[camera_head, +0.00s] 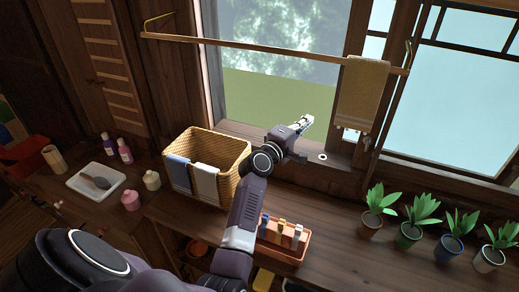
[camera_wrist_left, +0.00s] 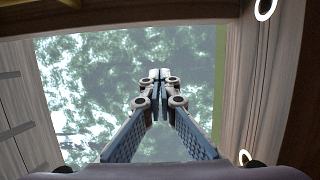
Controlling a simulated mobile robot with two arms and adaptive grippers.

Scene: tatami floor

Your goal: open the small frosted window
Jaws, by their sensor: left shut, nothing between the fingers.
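The window has a wooden frame. Its left part (camera_head: 280,60) shows mottled greenery and a green strip; I cannot tell whether glass covers it. Pale blue panes (camera_head: 452,95) fill the right part. My left gripper (camera_head: 308,120) is shut and empty, in front of the lower part of the greenery area, above the sill. In the left wrist view its fingertips (camera_wrist_left: 160,74) meet and point at the greenery. White rings show on the wood to the right there, one high (camera_wrist_left: 265,8) and one low (camera_wrist_left: 245,157). My right gripper is out of view.
A rail (camera_head: 240,45) with a hanging towel (camera_head: 362,92) crosses the window. On the counter are a woven basket (camera_head: 226,150), an orange tray (camera_head: 284,253) beside my forearm, and several potted plants (camera_head: 409,236) at right. A white tray (camera_head: 95,183) lies left.

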